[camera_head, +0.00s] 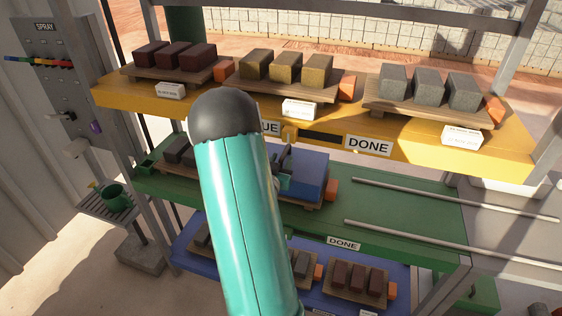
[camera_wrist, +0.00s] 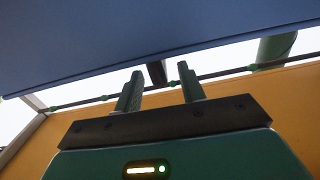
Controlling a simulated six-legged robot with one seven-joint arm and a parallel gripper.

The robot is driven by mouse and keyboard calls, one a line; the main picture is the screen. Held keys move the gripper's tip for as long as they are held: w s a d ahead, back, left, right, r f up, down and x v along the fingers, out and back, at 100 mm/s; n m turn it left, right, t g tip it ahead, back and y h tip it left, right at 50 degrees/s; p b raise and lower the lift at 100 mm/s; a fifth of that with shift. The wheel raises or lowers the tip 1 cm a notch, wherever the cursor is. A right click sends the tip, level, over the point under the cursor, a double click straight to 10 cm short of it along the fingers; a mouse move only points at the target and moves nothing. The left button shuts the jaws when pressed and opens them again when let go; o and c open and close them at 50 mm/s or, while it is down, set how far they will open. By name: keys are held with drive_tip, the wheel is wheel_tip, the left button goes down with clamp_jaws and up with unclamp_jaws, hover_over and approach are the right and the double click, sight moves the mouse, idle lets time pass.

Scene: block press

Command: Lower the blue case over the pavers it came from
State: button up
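The blue case (camera_head: 311,172) is at the middle green shelf, above a wooden board with an orange block at its right end. I cannot tell whether it rests on the board, and no pavers show under it. My gripper (camera_head: 284,170) is at the case's left side, partly hidden by my teal arm. In the wrist view a large blue surface (camera_wrist: 150,35), seemingly the case, fills the top. The fingers of my gripper (camera_wrist: 160,78) stand apart below it, with a dark bar (camera_wrist: 157,72) showing between them and gaps on both sides.
Dark pavers (camera_head: 178,151) sit left on the green shelf (camera_head: 400,215); two metal rails (camera_head: 440,197) run along its right. The yellow shelf (camera_head: 520,145) above carries red, yellow and grey pavers. The blue shelf (camera_head: 187,256) below holds more. A spray panel (camera_head: 62,95) stands left.

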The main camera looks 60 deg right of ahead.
drive_tip(key=s+a, duration=0.2)
drive_tip(key=a, duration=1.1)
drive_tip(key=shift+s+a, duration=0.15)
drive_tip(key=shift+a, duration=0.1)
